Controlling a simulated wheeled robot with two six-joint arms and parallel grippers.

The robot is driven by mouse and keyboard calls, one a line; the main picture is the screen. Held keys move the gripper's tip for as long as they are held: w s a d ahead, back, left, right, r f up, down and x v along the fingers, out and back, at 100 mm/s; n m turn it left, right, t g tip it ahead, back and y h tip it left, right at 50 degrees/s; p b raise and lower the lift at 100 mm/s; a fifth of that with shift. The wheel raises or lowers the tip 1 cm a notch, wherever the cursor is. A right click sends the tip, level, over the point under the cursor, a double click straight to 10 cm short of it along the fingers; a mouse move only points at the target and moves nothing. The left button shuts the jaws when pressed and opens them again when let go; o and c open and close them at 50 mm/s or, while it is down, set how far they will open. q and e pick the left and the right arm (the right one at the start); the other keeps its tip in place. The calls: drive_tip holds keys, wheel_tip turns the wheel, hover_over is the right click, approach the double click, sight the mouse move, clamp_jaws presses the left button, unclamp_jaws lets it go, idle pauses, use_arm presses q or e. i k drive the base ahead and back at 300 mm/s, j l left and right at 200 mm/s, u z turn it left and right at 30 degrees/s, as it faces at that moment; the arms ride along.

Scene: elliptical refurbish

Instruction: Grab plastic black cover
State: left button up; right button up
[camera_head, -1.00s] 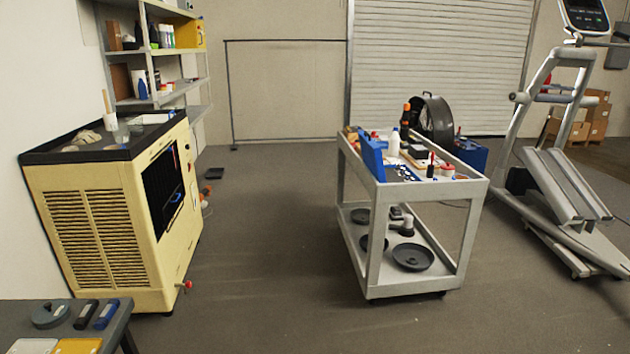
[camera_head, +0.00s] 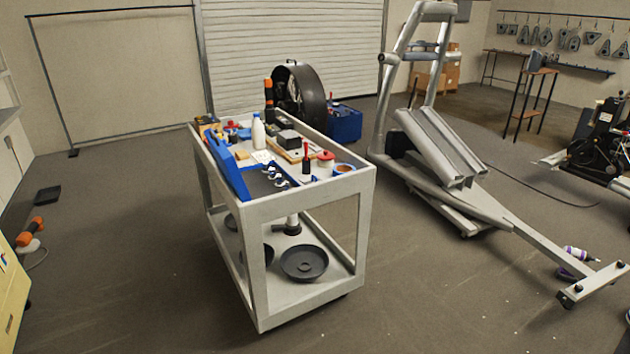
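A round black plastic piece (camera_head: 304,263), like a shallow dish, lies on the lower shelf of the grey cart; I cannot tell whether it is the cover. Another dark round piece (camera_head: 268,254) lies behind it, partly hidden by the cart's corner post. The cart (camera_head: 312,196) stands upright in the middle of the floor. A small dark block (camera_head: 284,139) sits on its top among tools. Neither of my grippers shows in the head view.
An elliptical trainer (camera_head: 436,150) stands right of the cart, its long foot reaching forward. A black drum fan (camera_head: 300,96) and a blue box (camera_head: 344,122) stand behind the cart. An orange-handled tool (camera_head: 30,232) lies at the left.

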sight(312, 179)
drive_tip(key=i, duration=0.9)
drive_tip(key=u, duration=1.15)
drive_tip(key=i+j+u, duration=0.3)
drive_tip(key=i+u, duration=0.15)
drive_tip(key=i+j+u, duration=0.15)
drive_tip(key=i+u, duration=0.35)
drive_tip(key=i+l+z, duration=0.1)
drive_tip(key=i+z, duration=0.2)
drive_tip(key=i, duration=0.3)
drive_tip(key=i+z, duration=0.25)
drive_tip(key=i, duration=0.3)
drive_tip(key=i+j+z, duration=0.3)
drive_tip(key=i, duration=0.3)
drive_tip(key=i+l, duration=0.15)
drive_tip(key=i, duration=0.7)
drive_tip(key=i+l, duration=0.1)
drive_tip(key=i, duration=0.75)
drive_tip(key=i+j+z, duration=0.1)
drive_tip(key=i+z, duration=0.35)
drive_tip(key=i+j+z, duration=0.2)
drive_tip(key=z, duration=0.25)
drive_tip(key=i+z, duration=0.1)
drive_tip(key=z, duration=1.8)
